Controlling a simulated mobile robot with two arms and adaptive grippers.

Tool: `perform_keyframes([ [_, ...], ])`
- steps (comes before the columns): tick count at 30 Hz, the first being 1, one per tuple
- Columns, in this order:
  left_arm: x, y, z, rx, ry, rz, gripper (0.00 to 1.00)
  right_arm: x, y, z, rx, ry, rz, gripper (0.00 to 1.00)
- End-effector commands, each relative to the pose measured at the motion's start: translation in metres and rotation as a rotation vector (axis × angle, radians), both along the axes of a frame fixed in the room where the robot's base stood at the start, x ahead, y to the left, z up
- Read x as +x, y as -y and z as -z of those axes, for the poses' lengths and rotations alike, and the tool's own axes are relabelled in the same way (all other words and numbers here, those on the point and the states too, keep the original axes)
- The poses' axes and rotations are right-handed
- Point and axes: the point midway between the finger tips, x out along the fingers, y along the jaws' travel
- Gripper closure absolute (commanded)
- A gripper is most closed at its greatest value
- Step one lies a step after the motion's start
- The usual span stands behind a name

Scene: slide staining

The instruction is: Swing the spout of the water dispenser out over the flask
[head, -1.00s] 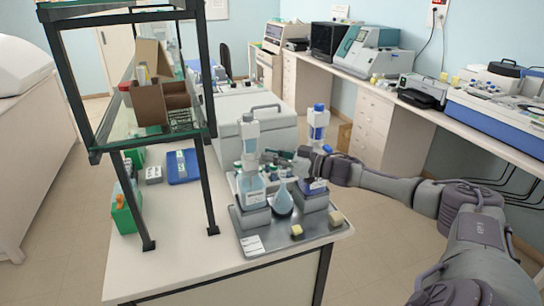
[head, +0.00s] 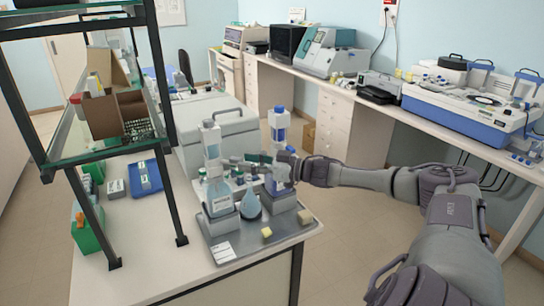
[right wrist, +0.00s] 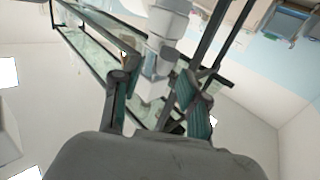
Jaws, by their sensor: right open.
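Two bottle-top dispensers stand on a grey tray (head: 222,250) at the bench corner. The left dispenser (head: 211,140) has a white-grey head over a bottle of pale blue liquid (head: 221,203). The right dispenser (head: 279,128) has a blue cap and a dark blue label. A pale blue, drop-shaped flask (head: 250,206) stands between them. I cannot read which holds water, and the spouts are too small to make out. My right gripper (head: 246,160) is open above and behind the flask, between the dispensers. In the right wrist view a white dispenser (right wrist: 161,52) shows beyond the parted fingers. My left gripper is out of view.
A dark-framed glass shelf (head: 98,152) with a brown box rises at the left. A large grey lidded box (head: 212,110) stands behind the dispensers. Small bottles sit behind the flask. Two yellowish blocks (head: 266,232) lie on the tray's right part. Floor is clear to the right.

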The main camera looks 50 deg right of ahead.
Motion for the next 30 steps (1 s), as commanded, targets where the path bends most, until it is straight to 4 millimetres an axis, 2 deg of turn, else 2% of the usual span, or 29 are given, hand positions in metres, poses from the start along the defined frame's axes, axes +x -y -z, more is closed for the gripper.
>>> perform_keyframes([
  [6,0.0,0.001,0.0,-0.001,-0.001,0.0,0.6,-0.03,0.013,0.002,-0.005,-0.009,-0.004,0.56],
  [15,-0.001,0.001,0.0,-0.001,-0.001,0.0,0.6,-0.061,0.027,0.0,-0.002,-0.005,-0.006,0.56],
  [20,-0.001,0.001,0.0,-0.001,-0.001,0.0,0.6,-0.068,0.031,0.0,-0.001,0.0,-0.001,0.56],
  [28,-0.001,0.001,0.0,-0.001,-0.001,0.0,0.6,-0.069,0.032,-0.001,0.0,0.001,0.0,0.56],
  [30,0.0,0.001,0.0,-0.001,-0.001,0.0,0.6,-0.069,0.031,0.001,-0.002,0.0,-0.001,0.66],
])
